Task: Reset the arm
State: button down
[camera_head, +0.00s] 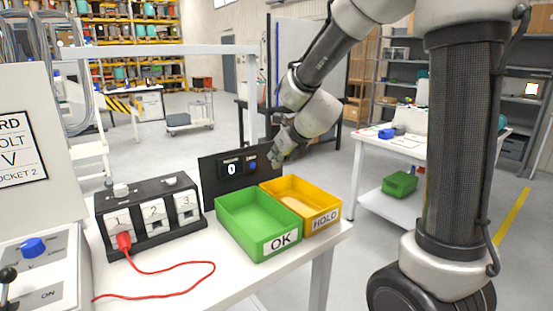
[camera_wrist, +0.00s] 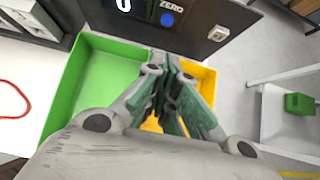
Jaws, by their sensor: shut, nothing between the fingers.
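My gripper (camera_wrist: 168,100) is shut and empty in the wrist view, in the air above the green and yellow bins. In the head view the gripper (camera_head: 279,158) is small and partly hidden by my wrist, in front of the black display panel (camera_head: 210,176). My arm reaches from the upper right down to the left, bent at the elbow.
The green OK bin (camera_head: 240,231) and yellow HOLD bin (camera_head: 325,207) stand on the white table and look empty. A socket box (camera_head: 149,229) has a red plug (camera_head: 124,241) in socket 1. A side table (camera_head: 385,150) stands at right.

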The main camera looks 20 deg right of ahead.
jog(key=s+d+f+n+g, duration=0.2)
jog(key=s+n+g, duration=0.3)
jog(key=s+n, duration=1.3)
jog(key=s+d+r+n+h, duration=0.2)
jog(key=s+d+r+n, duration=0.5)
jog(key=s+d+n, duration=0.3)
jog(key=s+n, duration=0.3)
jog(key=n, duration=0.1)
jog(key=shift+r+t+h, duration=0.15)
jog(key=shift+t+h, duration=0.15)
jog(key=shift+h, duration=0.1)
